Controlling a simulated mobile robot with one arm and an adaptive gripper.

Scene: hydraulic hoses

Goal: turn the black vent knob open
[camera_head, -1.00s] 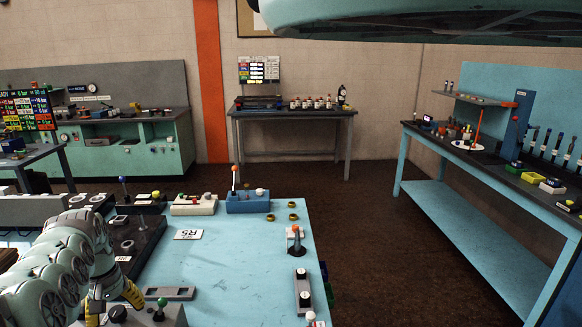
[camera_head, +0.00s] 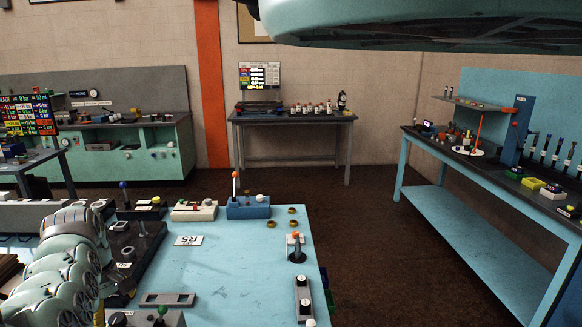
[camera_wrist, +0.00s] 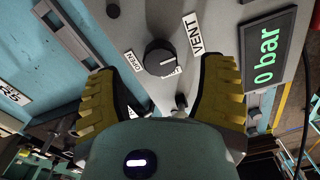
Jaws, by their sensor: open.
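The black vent knob (camera_wrist: 158,57) is on a grey panel in the wrist view. A white "VENT" label (camera_wrist: 192,34) is beside it and a small "OPEN" label (camera_wrist: 133,61) lies to its left. Another small label is partly hidden behind the knob. My gripper (camera_wrist: 158,68) is open, its two yellow ribbed fingers apart to the left and right of the knob, with a gap on each side. In the head view a black knob (camera_head: 117,319) shows at the bottom edge, and my arm hides most of the gripper.
A display (camera_wrist: 268,46) reading "0 bar" is right of the knob. A small dark fitting (camera_wrist: 181,101) is below it. The middle of the blue table (camera_head: 235,270) is mostly clear.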

